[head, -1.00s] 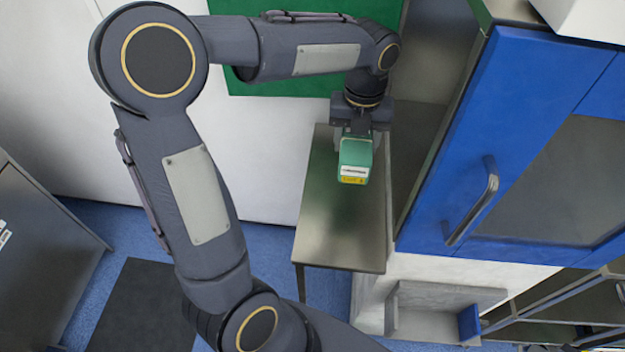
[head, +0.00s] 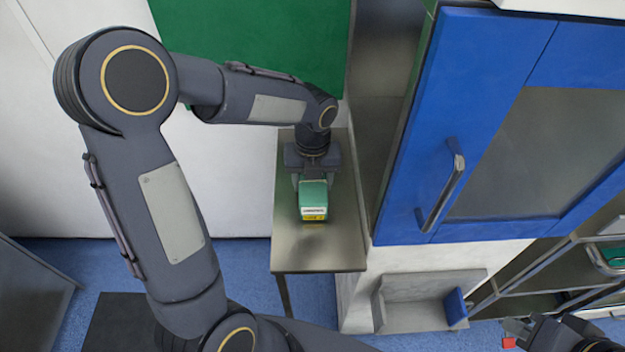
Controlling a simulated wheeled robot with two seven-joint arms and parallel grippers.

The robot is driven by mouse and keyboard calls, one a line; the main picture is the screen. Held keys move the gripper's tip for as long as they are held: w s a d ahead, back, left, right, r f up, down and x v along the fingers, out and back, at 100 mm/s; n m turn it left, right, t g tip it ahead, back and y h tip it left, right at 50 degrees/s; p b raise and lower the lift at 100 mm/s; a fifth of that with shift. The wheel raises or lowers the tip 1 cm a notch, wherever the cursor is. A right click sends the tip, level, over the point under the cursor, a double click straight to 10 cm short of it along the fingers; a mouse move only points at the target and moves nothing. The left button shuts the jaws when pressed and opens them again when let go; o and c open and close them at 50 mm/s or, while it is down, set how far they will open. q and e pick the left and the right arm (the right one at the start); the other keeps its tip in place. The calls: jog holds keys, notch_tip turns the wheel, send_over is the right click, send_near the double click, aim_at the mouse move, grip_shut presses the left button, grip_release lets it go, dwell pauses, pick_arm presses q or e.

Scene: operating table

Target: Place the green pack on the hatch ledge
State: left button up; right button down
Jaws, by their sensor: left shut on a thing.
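The green pack (head: 313,195), with a white and yellow label on its near side, is held in my left gripper (head: 313,178). The gripper points down and is shut on the pack. Both are over the middle of the bare metal hatch ledge (head: 318,255). I cannot tell whether the pack's underside touches the ledge; a faint shade shows just in front of it. Dark parts of my right arm, apparently with its gripper (head: 545,335), show at the bottom right corner; its jaws are not clear.
A green panel (head: 250,45) hangs on the wall behind the ledge. A blue cabinet door (head: 440,110) with a metal handle (head: 442,190) stands close on the ledge's right. A shelf rack (head: 540,270) is at the lower right. The front of the ledge is clear.

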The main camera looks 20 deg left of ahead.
pick_arm(q)
jog(key=shift+f, duration=0.1)
jog(key=o, duration=1.1)
